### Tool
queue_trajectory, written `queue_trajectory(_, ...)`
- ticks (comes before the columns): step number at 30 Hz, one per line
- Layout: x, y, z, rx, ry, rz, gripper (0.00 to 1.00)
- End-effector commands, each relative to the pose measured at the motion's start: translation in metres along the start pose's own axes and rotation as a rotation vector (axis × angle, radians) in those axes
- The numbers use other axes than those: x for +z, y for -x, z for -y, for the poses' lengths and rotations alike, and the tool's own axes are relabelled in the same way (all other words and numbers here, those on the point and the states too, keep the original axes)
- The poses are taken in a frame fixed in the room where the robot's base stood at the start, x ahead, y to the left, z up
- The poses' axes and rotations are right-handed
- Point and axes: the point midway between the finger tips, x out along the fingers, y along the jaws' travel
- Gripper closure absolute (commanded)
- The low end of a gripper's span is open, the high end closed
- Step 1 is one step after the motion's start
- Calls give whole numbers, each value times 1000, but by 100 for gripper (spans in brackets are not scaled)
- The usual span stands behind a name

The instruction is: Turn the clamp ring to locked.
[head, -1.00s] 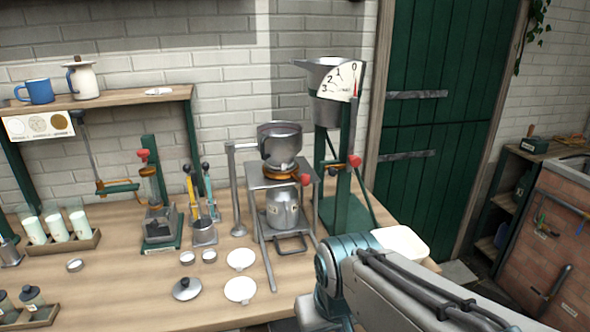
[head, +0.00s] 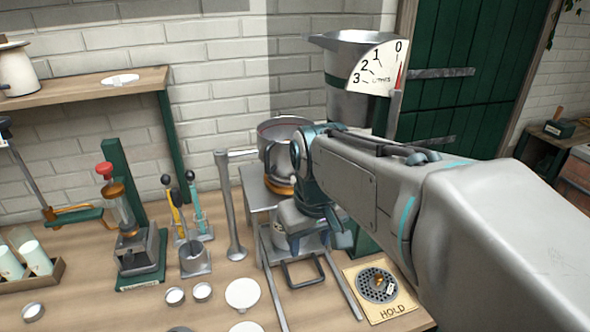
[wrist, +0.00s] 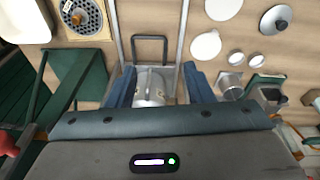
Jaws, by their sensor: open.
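The metal stand holds a steel bowl (head: 285,130) with an orange-brass clamp ring (head: 278,188) below it. My arm covers the right part of the ring in the head view, including where its red knob was seen earlier. The ring does not show clearly in the wrist view. My gripper (head: 320,238) is just in front of the stand, below the ring's height, pointing down. In the wrist view its two blue fingers (wrist: 158,82) are spread apart. A steel can (wrist: 152,90) appears between them, farther off; no contact shows.
A square frame handle (head: 303,272) and rails stick out in front of the stand. A HOLD plate (head: 395,308) with a round grate lies at right. The hopper with a dial (head: 375,68) stands behind my arm. White discs (head: 242,293) lie left on the bench.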

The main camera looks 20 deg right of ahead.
Motion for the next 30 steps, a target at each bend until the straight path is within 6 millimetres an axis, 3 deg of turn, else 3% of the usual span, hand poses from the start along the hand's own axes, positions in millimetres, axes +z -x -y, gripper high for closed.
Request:
queue_trajectory(1,-22,13,-10,2,26,19,53)
queue_trajectory(6,-79,48,-42,-10,144,84,53)
queue_trajectory(12,-130,75,-79,-41,266,144,53)
queue_trajectory(15,-145,83,-92,-56,310,162,53)
queue_trajectory(23,-158,86,-105,-74,357,181,53)
queue_trajectory(30,-150,50,-104,-76,357,184,53)
